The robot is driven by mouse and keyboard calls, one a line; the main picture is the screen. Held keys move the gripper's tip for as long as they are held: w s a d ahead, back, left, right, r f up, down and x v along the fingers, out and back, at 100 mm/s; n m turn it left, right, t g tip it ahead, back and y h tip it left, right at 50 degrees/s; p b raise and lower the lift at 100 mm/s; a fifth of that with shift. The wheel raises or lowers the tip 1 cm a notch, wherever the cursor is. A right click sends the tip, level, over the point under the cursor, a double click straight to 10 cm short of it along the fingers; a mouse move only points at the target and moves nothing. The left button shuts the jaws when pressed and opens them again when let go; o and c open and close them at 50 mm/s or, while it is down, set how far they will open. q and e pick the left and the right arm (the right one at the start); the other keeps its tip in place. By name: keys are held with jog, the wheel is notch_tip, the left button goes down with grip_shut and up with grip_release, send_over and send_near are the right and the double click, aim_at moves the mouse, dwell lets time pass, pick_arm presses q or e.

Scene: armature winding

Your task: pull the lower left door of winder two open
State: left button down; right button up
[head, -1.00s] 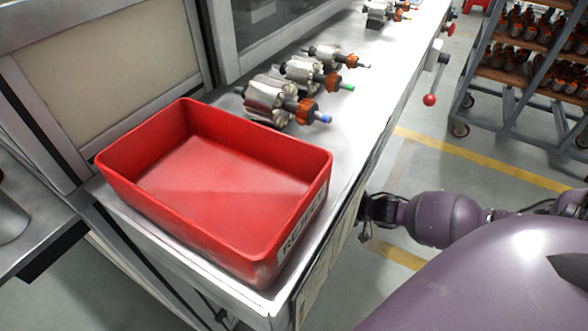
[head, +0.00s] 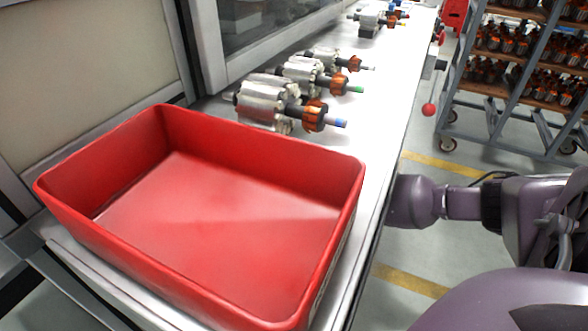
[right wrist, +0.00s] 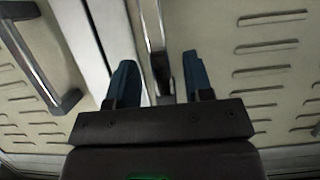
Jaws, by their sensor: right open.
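In the right wrist view my right gripper (right wrist: 160,82) is open, with its two blue fingers pointing at the cabinet front. A louvred cream door (right wrist: 268,65) lies to the right of that handle. Another cream panel (right wrist: 18,98) with a slanted bar handle (right wrist: 38,62) lies to the left, past pale upright frame strips. Both look shut. I cannot tell which is the lower left door. The worktop hides my right gripper in the head view. My left gripper is out of view.
A red bin (head: 215,215) stands on the worktop's near end, with several armatures (head: 290,105) behind it. A rack (head: 500,85) stands at the upper right. Floor is clear between.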

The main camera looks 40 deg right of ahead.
jog(key=shift+b+x, duration=0.3)
jog(key=shift+x, duration=0.9)
grip_shut()
